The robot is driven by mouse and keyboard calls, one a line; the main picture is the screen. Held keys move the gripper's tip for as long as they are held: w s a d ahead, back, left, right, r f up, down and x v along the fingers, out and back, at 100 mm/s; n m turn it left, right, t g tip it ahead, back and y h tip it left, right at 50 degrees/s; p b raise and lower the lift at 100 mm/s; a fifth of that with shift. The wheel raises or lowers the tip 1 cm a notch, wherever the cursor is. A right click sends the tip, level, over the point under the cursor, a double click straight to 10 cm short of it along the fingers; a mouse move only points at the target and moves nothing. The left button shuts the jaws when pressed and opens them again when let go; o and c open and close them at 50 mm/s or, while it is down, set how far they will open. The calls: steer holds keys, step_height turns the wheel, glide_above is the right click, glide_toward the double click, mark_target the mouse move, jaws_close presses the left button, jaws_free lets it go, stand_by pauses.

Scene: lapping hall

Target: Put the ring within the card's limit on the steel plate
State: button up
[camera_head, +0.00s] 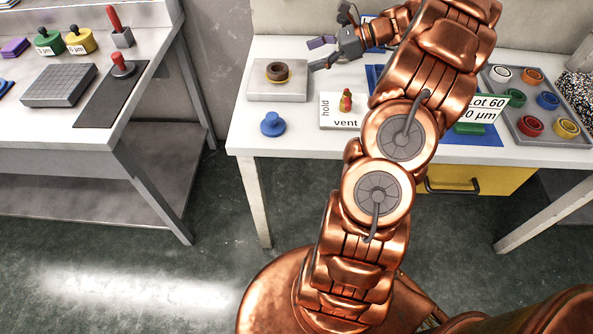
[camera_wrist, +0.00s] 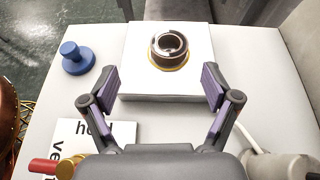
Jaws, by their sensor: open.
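A dark brown ring (camera_head: 277,72) with a yellow band at its base sits on the steel plate (camera_head: 262,92), near the middle. The ring (camera_wrist: 169,47) and plate (camera_wrist: 135,80) also show in the wrist view. My gripper (camera_head: 322,54) is open and empty, to the right of the plate in the head view. In the wrist view my gripper (camera_wrist: 160,85) has its fingers apart, with the ring beyond and between them. The card (camera_head: 485,107) stands to the right; "Lot 60" and part of a "0 µm" figure show, and my arm hides its left side.
A grey tray (camera_head: 493,96) at the right holds several coloured rings. A blue knob (camera_head: 272,124) and a "hold/vent" panel (camera_head: 332,123) with a red and gold lever stand in front of the plate. A second bench (camera_head: 37,122) stands at the left across a gap.

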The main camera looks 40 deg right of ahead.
steer(key=s+a+r+n+g+h, duration=0.1)
steer(key=s+a+n+g, duration=0.25)
steer(key=a, duration=0.55)
steer(key=s+a+n+g, duration=0.2)
steer(key=a+n, duration=0.2)
steer(key=a, duration=0.5)
steer(key=s+a+r+n+g+h, duration=0.1)
steer(key=s+a+n+g, duration=0.25)
steer(key=a, duration=0.45)
steer(key=s+a+f+n+g+h, duration=0.15)
steer(key=s+a+n+h, duration=0.25)
steer(key=s+a+n, duration=0.5)
steer(key=s+d+f+n+h, duration=0.1)
steer(key=s+d+n+h, duration=0.1)
steer(key=s, duration=0.4)
steer(key=s+d+f+n+h, duration=0.1)
steer(key=s+d+n+h, duration=0.1)
steer(key=s, duration=0.5)
steer(key=shift+n, duration=0.7)
steer(key=shift+s+d+f, duration=0.1)
